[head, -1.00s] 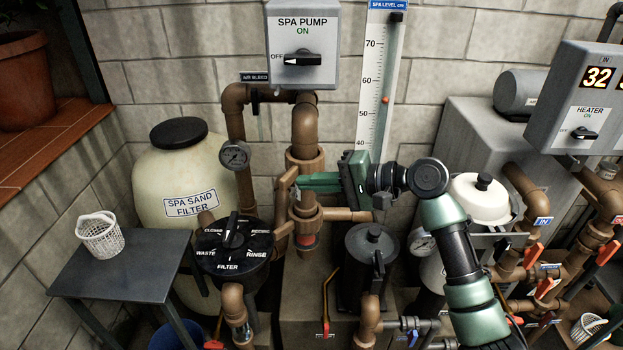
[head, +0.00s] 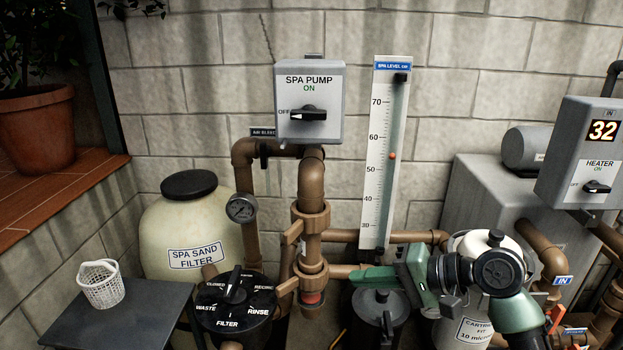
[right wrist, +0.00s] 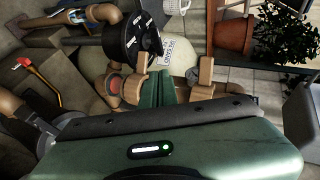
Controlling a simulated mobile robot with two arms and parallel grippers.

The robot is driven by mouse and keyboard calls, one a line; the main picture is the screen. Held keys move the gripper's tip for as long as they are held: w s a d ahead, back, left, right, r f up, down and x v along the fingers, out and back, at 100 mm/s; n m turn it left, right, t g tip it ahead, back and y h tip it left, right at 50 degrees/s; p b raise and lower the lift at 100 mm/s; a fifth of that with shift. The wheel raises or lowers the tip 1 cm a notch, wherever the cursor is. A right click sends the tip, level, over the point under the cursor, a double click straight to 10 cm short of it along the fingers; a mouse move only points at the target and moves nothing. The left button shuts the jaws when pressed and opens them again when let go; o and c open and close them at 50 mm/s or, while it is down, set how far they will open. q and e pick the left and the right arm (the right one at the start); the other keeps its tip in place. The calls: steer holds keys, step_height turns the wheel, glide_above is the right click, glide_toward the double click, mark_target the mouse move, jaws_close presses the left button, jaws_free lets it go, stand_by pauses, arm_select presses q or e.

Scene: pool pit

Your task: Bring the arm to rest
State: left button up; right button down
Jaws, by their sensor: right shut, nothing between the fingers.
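My right gripper (head: 358,274), green with a dark wrist, shows at the lower right in the head view. It points left, with its fingers together and nothing between them. Its tips are in front of the brown pipework, just right of the vertical pipe (head: 311,230) and above the dark lidded pot (head: 379,310). In the right wrist view the closed green fingers (right wrist: 160,86) point toward the tan valve handles (right wrist: 203,78). I cannot tell whether they touch anything. My left gripper is not in view.
The spa sand filter (head: 195,225) and black multiport valve (head: 237,305) stand to the left. A white basket (head: 101,285) sits on a grey side table (head: 150,318). The heater box (head: 585,150) is at the right.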

steer(key=s+f+n+h, duration=0.25)
steer(key=s+f, duration=0.35)
steer(key=f, duration=0.7)
steer(key=s+d+f+n+g+h, duration=0.1)
steer(key=s+d+f+n+h, duration=0.2)
steer(key=s, duration=0.5)
steer(key=s+d+f+g+h, duration=0.1)
steer(key=s+f+h, duration=0.1)
steer(key=s+f, duration=0.4)
steer(key=s+d+f+n+g+h, duration=0.1)
steer(key=s+d+f+n+h, duration=0.15)
steer(key=s, duration=0.65)
step_height(320, 180, down, 28)
steer(key=s+r+g, duration=0.1)
steer(key=g, duration=0.1)
steer(key=s+d+f, duration=0.3)
steer(key=s+f, duration=1.3)
steer(key=s, duration=0.1)
steer(key=shift+m+g+h, duration=0.3)
steer(key=shift+g+h, duration=0.1)
